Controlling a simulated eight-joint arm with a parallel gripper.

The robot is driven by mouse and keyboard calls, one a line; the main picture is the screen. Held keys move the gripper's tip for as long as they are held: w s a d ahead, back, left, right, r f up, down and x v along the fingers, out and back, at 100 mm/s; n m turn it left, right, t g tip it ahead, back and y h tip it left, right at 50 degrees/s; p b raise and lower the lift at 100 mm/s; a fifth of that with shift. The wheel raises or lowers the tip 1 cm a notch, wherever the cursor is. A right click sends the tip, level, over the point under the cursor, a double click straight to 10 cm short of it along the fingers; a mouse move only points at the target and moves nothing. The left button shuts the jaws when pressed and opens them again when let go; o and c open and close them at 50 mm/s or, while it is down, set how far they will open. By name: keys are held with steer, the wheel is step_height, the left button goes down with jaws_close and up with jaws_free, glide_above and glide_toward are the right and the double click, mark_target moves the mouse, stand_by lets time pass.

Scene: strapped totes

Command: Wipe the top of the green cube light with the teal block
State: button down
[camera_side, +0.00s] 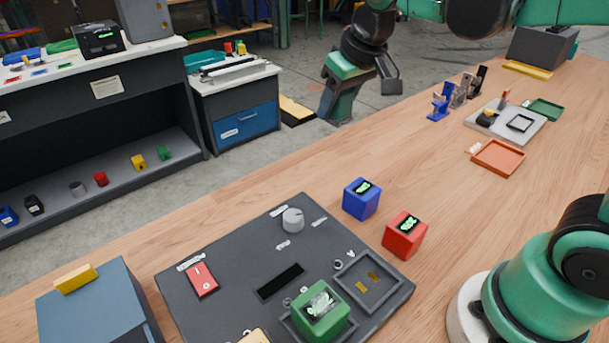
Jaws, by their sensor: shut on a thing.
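The green cube light (319,313) sits in a square recess at the front of a dark control panel. Its top face carries a display with pale smudges over it. My gripper (338,108) hangs at the top centre, beyond the far edge of the table as pictured, well apart from the green cube. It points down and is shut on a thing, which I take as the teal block. The block's outline is hard to tell from the dark green fingers at this size.
The dark panel (235,262) has a red switch (201,280), a knob (293,220) and an empty recess (368,281). A blue cube (361,199) and a red cube (404,235) stand beside it. A slate-blue box (92,312) is lower left. The table's middle is clear.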

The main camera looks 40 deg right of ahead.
steer(key=s+a+n+y, duration=0.2)
steer(key=s+a+n, duration=0.35)
steer(key=a, duration=0.55)
steer(key=n+g+y, duration=0.1)
steer(key=n, duration=0.3)
glide_above(315, 314)
steer(key=w+d, duration=0.1)
steer(key=w, duration=0.2)
steer(key=f, duration=0.1)
steer(key=shift+m, duration=0.25)
steer(key=shift+f, duration=3.8)
steer(key=shift+s+f, duration=0.2)
steer(key=shift+s, duration=1.75)
steer(key=shift+w, duration=2)
step_height(315, 314, up, 8)
steer(key=shift+s, duration=0.1)
